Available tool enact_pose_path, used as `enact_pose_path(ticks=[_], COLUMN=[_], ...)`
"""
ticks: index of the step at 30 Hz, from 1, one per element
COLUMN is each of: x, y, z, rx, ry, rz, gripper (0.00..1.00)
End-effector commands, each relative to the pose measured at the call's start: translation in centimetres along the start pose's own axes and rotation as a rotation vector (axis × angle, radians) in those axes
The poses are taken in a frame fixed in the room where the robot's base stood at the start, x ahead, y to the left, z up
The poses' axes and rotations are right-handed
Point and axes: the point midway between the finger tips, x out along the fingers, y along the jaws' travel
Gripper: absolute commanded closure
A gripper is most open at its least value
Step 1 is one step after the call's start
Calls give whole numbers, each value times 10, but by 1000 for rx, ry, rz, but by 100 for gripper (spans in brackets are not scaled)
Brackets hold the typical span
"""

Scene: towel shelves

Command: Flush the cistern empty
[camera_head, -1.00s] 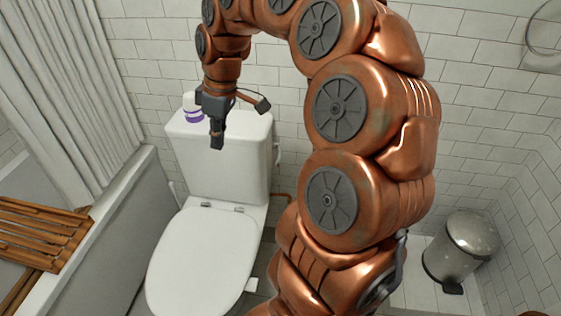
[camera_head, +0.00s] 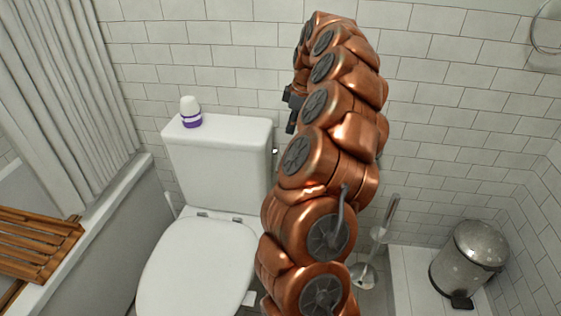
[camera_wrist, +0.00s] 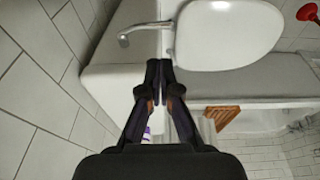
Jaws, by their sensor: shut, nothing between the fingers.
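The white cistern (camera_head: 225,165) stands behind the toilet with its lid on; its pale body also shows in the wrist view (camera_wrist: 105,95). A chrome flush lever (camera_wrist: 145,29) sticks out from its side in the wrist view, and a small part of it (camera_head: 274,153) shows at the cistern's right side in the head view. My gripper (camera_wrist: 160,66) is shut and empty, its tips just below the lever in the wrist picture; I cannot tell the gap in depth. In the head view my gripper (camera_head: 291,110) is right of the cistern, partly hidden by my arm.
A white and purple bottle (camera_head: 191,113) stands on the cistern lid. The toilet seat lid (camera_head: 198,265) is down. A toilet brush (camera_head: 378,240) and a metal pedal bin (camera_head: 468,258) are to the right. A bathtub with a wooden rack (camera_head: 35,248) is left.

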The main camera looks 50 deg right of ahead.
Motion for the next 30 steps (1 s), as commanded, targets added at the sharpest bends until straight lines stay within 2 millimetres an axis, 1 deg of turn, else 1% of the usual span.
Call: enact_pose_path(ticks=[5,8,11,24,30], x=[3,12,26,103,128], y=[0,0,-1,-2,-1], z=[0,0,0,0,0], rx=[0,0,-1,0,0], ry=[0,0,-1,-2,-1], rz=[-1,-1,-4,-5,-3], gripper=[100,100,100,100,100])
